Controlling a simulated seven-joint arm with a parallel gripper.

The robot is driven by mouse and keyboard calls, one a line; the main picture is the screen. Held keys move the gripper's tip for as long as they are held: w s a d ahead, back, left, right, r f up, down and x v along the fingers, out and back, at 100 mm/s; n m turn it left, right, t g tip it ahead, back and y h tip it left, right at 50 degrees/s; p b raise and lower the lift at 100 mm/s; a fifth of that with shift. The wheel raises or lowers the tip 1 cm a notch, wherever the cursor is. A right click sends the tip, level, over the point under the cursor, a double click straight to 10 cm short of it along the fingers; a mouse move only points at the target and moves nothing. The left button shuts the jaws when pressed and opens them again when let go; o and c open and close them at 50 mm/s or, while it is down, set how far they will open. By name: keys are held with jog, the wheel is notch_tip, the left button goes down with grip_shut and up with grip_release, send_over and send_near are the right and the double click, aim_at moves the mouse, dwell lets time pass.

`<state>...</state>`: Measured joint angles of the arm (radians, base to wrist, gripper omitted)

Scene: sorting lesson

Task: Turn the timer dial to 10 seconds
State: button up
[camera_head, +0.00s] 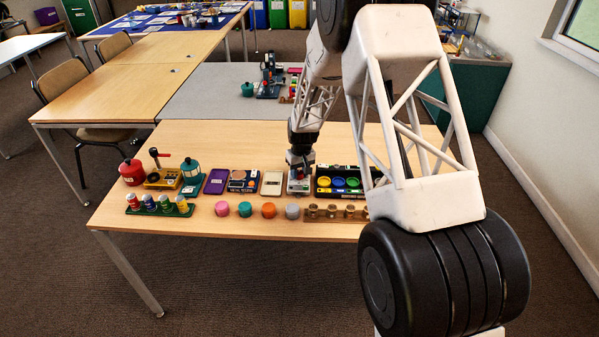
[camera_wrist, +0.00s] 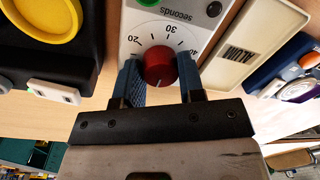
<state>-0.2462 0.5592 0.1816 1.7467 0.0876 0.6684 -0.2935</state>
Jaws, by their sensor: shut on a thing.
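The timer (camera_wrist: 203,22) is a pale panel with the word "seconds" and a scale around a red dial (camera_wrist: 159,66). The figures 20, 30 and 40 show around the dial's far side in the wrist view; 10 is not visible. A faint pale mark shows on the dial's near side, but its exact setting cannot be read. My gripper (camera_wrist: 159,75) has its blue fingers on either side of the dial and is shut on it. In the head view my gripper (camera_head: 299,164) is over the timer (camera_head: 299,187), hiding the dial.
A black tray (camera_head: 318,193) with yellow, blue and green dishes stands right of the timer. A cream board (camera_head: 272,183) lies close to its left. Several coloured knobs and a wooden rack (camera_head: 335,213) stand in front. Bare table (camera_head: 215,145) lies behind.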

aim_at(301, 173)
jog(key=shift+r+m, duration=0.1)
jog(key=shift+m, duration=0.3)
jog(key=m, duration=1.1)
jog(key=shift+t, duration=0.3)
jog(key=o, duration=0.9)
jog(key=shift+o, duration=0.2)
jog(key=shift+s, duration=0.1)
jog(key=shift+s+d+r, duration=0.1)
jog(key=shift+r, duration=1.8)
jog(key=shift+d+r, duration=0.1)
jog(key=shift+r, duration=1.8)
